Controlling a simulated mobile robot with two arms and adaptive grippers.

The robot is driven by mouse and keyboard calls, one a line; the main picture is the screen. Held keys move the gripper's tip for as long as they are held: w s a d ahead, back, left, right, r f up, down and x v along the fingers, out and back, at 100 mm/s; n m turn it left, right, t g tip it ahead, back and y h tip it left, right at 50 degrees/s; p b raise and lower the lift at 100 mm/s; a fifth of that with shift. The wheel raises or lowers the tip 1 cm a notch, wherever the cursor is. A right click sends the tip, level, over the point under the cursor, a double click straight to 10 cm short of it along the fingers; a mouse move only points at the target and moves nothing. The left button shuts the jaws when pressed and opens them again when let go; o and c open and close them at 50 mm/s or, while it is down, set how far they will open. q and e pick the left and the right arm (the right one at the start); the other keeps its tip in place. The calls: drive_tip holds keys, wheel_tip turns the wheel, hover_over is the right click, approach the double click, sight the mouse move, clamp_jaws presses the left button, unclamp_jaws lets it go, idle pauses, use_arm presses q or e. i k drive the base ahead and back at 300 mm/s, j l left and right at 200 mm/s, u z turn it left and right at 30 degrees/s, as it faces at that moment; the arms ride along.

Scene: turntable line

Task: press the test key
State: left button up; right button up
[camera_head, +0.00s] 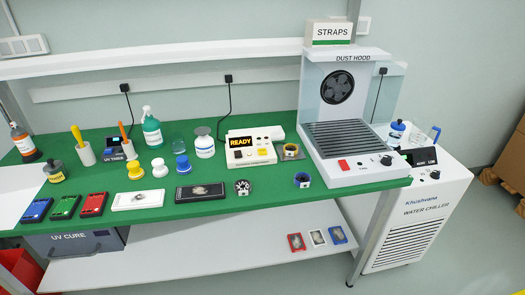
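Neither of my grippers is in view.
The green bench top (215,213) has a clear front strip. Right of the box stands the dust hood (352,174) with a red switch (343,164). A dark tray (200,191), a small dial gauge (242,187) and several bottles stand to the left and in front.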

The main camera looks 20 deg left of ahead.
sight(261, 152)
drive_tip(key=i+j, duration=0.1)
drive_tip(key=j, duration=0.55)
drive_tip(key=i+j, duration=0.1)
drive_tip(key=j, duration=0.55)
drive_tip(key=i+j, duration=0.1)
drive_tip(key=j, duration=0.55)
drive_tip(key=l+z, duration=0.05)
